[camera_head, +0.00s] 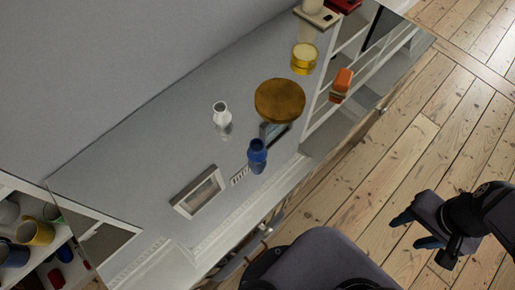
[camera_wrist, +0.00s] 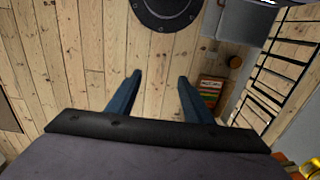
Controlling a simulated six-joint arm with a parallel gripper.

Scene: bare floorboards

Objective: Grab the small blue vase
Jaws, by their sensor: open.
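The small blue vase (camera_head: 257,152) stands upright on the grey reflective top of a long cabinet (camera_head: 140,150), near its front edge, in the head view. My gripper (camera_head: 408,230) is out over the floorboards at the lower right of the head view, well apart from the vase and the cabinet. Its two blue fingers are spread with nothing between them. In the wrist view my gripper (camera_wrist: 158,84) is also open and empty, with floorboards behind it. I cannot make out the vase in the wrist view.
Around the vase are a white vase (camera_head: 220,110), a round wooden piece (camera_head: 280,100), a picture frame (camera_head: 198,191), a yellow jar (camera_head: 304,58) and an orange object (camera_head: 341,84). Shelves with cups (camera_head: 35,232) stand at lower left. The floor (camera_head: 390,150) right of the cabinet is clear.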

